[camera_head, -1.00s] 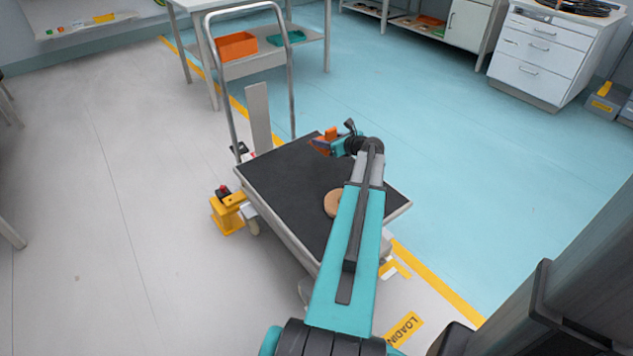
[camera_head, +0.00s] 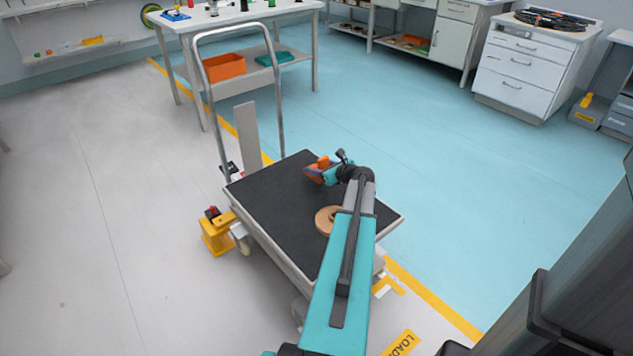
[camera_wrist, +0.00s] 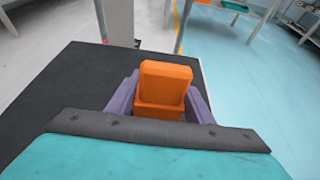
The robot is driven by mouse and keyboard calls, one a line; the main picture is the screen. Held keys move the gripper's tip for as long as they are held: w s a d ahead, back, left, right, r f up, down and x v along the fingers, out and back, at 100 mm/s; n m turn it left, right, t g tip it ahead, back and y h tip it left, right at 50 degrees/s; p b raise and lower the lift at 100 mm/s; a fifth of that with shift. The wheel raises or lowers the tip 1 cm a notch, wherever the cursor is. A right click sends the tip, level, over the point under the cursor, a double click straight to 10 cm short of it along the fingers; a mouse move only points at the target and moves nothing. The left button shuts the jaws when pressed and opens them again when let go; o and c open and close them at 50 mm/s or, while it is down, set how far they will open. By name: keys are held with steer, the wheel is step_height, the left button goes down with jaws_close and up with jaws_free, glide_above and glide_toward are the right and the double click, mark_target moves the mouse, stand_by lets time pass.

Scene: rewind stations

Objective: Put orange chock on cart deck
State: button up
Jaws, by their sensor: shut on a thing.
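The orange chock (camera_wrist: 163,88) is between the purple fingers of my gripper (camera_wrist: 160,100) in the wrist view. My gripper (camera_head: 319,172) is shut on it over the far right part of the dark cart deck (camera_head: 270,205) in the head view. There the orange chock (camera_head: 322,162) shows small at the end of my arm. I cannot tell whether the chock touches the deck. The wrist view also shows the dark deck (camera_wrist: 60,85) below and to the left of the chock.
A tan disc (camera_head: 325,218) lies on the deck, partly behind my arm. The cart's metal handle (camera_head: 277,95) rises at its far end, beside a grey upright plate (camera_head: 247,130). A yellow block (camera_head: 216,236) stands by the left wheel. Blue floor to the right is clear.

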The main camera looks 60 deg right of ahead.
stand_by(0.3)
steer(key=shift+f+b, duration=0.6)
steer(key=shift+f, duration=1.9)
steer(key=shift+f, duration=0.1)
steer(key=o, duration=1.3)
steer(key=shift+c, duration=0.2)
steer(key=shift+s+a+r, duration=0.2)
steer(key=shift+s+r, duration=0.15)
steer(key=shift+s, duration=0.1)
steer(key=p+v, duration=0.2)
steer(key=v, duration=0.9)
steer(key=shift+s, duration=0.1)
